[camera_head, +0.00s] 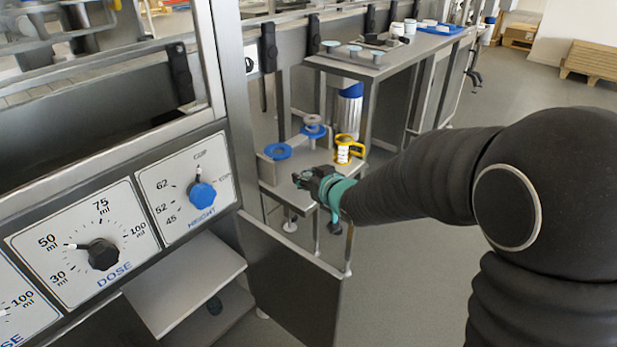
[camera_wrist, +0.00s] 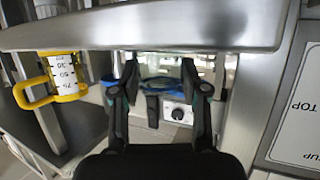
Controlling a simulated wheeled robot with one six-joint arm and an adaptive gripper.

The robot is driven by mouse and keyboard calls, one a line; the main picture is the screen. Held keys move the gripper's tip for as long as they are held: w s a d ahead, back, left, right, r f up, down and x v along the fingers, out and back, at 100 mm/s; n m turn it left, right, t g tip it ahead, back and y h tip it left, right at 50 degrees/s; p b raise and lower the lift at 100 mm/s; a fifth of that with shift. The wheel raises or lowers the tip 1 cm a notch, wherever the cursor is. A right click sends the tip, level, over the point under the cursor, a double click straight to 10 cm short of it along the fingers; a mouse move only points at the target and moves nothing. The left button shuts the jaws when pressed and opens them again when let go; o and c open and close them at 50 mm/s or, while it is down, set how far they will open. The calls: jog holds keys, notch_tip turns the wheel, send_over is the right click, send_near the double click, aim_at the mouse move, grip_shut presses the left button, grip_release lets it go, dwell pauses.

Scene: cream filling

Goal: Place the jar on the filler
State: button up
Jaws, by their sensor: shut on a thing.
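My gripper (camera_head: 302,178) is stretched out over the low steel shelf. In the wrist view my gripper (camera_wrist: 160,72) has its two fingers on either side of a pale, see-through jar (camera_wrist: 160,60) and is shut on it. A blue round shape shows just below the jar there. In the head view the jar cannot be made out at the fingertips. A blue ring (camera_head: 277,151) sits on the shelf to the left of my gripper. A grey ring on a blue base (camera_head: 312,127) stands behind. I cannot tell which part is the filler's jar seat.
A yellow-handled measuring cup (camera_head: 347,150) stands close behind my gripper. A dose dial (camera_head: 103,254) and a blue height dial (camera_head: 201,195) are on the steel panel at left. A higher table (camera_head: 385,62) holds small items.

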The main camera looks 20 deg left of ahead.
jog(key=shift+f, duration=0.2)
jog(key=o, duration=0.9)
jog(key=shift+r, duration=0.1)
